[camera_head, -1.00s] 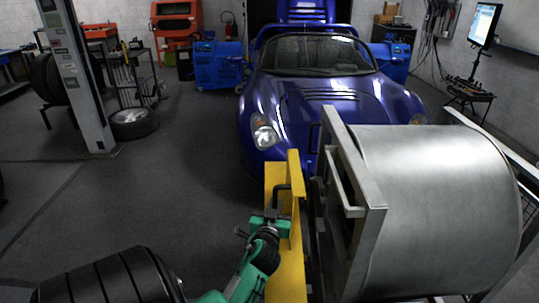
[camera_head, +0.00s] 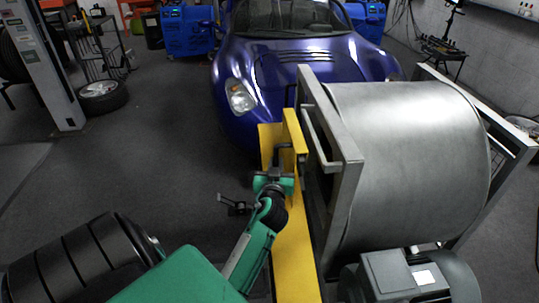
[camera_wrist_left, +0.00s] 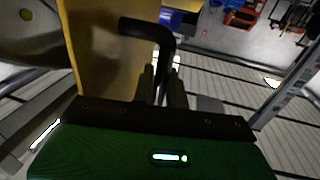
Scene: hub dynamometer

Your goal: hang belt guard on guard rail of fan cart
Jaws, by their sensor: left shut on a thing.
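The belt guard (camera_head: 297,245) is a long yellow panel with a bent top edge. It hangs upright beside the left side of the fan cart. My left gripper (camera_head: 273,180) is shut on its black bent handle, which shows in the left wrist view (camera_wrist_left: 150,28) between the fingers (camera_wrist_left: 162,88). The fan cart (camera_head: 345,150) is a grey metal frame around a large drum. Its guard rail (camera_head: 320,138), a grey bar on the left side, is close right of the guard's top. I cannot tell whether they touch. My right gripper is not in view.
A blue car (camera_head: 290,65) stands just behind the guard and cart. A grey motor (camera_head: 405,275) sits low at the cart's near end. The floor to the left is open up to a post (camera_head: 45,70) and a loose wheel (camera_head: 102,95).

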